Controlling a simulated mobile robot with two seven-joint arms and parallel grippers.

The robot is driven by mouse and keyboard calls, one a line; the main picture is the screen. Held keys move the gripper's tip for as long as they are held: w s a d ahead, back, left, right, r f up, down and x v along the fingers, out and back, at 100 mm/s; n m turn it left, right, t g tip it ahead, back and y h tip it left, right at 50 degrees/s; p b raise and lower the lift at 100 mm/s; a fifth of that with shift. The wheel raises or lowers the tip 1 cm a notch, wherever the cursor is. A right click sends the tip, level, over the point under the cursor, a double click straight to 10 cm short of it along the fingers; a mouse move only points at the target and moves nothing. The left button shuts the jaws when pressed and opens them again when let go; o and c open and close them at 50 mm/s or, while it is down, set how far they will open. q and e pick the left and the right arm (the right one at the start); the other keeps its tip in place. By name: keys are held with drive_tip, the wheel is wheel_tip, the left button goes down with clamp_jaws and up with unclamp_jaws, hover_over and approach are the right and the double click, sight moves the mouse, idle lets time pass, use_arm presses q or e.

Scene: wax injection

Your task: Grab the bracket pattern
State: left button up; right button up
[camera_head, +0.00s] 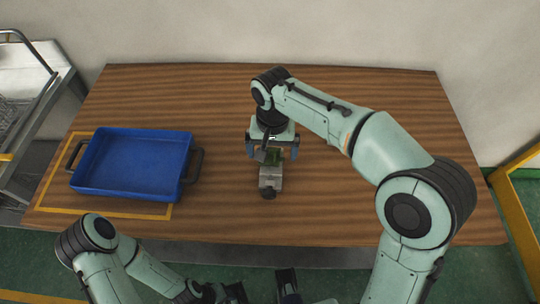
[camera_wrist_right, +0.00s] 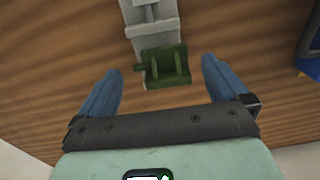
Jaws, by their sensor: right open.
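The green bracket pattern (camera_wrist_right: 166,66) sits at the end of a grey metal fixture (camera_wrist_right: 152,22) on the table. In the head view the pattern (camera_head: 273,157) shows only partly beneath my right gripper (camera_head: 272,153), with the fixture (camera_head: 270,178) in front of it. My right gripper is open, with one blue finger on each side of the pattern. In the right wrist view the fingers (camera_wrist_right: 163,68) stand clear of the pattern, with gaps on both sides. My left arm is low at the bottom left; its gripper end (camera_head: 237,292) is dark and partly cut off.
A blue tray (camera_head: 183,183) with dark handles lies empty inside a yellow outline on the left of the wooden table (camera_head: 350,210). A metal rack (camera_head: 42,90) stands beyond the left edge. The table is clear between tray and fixture.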

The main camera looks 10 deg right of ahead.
drive_tip(key=shift+f, duration=0.7)
drive_tip(key=c, duration=1.1)
drive_tip(key=shift+o, duration=0.2)
drive_tip(key=shift+r, duration=0.1)
